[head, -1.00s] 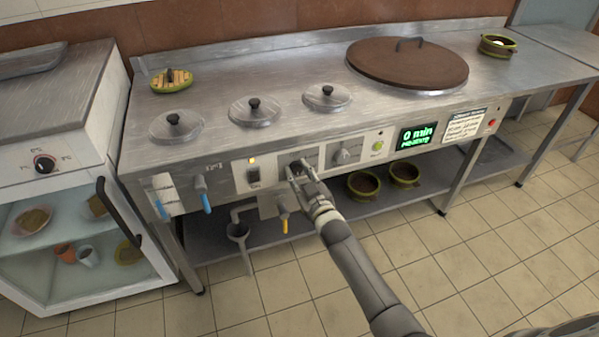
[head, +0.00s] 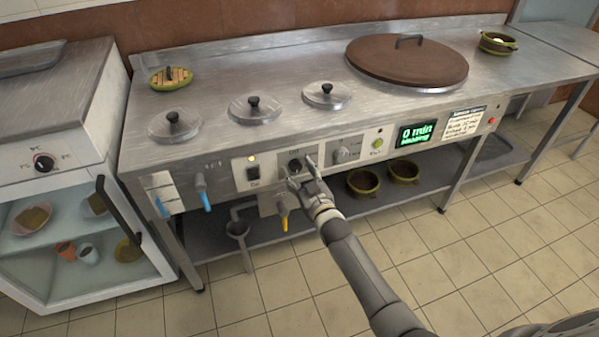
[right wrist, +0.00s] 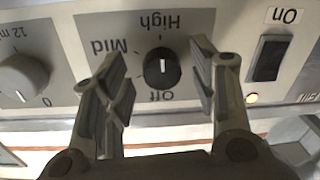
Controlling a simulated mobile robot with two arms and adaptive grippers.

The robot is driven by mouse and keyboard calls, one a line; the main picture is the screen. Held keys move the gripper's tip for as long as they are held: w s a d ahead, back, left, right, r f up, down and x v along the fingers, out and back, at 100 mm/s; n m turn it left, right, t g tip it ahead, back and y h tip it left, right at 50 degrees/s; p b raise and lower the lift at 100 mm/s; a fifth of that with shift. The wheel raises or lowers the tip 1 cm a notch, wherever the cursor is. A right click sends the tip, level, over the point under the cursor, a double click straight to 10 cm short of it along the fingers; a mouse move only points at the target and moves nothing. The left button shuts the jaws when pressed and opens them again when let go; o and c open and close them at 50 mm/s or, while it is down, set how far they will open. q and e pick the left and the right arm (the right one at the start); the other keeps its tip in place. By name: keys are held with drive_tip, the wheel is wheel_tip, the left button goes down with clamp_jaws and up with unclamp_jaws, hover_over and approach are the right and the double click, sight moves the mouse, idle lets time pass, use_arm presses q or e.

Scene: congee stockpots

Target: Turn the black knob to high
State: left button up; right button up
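The black knob (head: 294,165) is on the stove's front panel. In the right wrist view the black knob (right wrist: 162,68) shows clearly, with Off, Mid and High printed around it and the picture turned over. Its white line lies roughly along the line between Off and High; I cannot tell surely which end is the pointer. My right gripper (right wrist: 162,78) is open, with one finger on each side of the knob and visible gaps. In the head view my right gripper (head: 303,170) is at the panel. My left gripper is not in view.
A black switch (right wrist: 268,58) marked On has a lit amber lamp beside it. A grey timer knob (head: 346,149) is right of the black knob. A yellow-handled tap (head: 283,216) hangs below. The display (head: 415,135) reads 0 min. Bowls (head: 363,182) stand on the shelf below.

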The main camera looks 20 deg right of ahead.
drive_tip(key=s+d, duration=0.1)
drive_tip(key=s, duration=1.1)
idle(0.5)
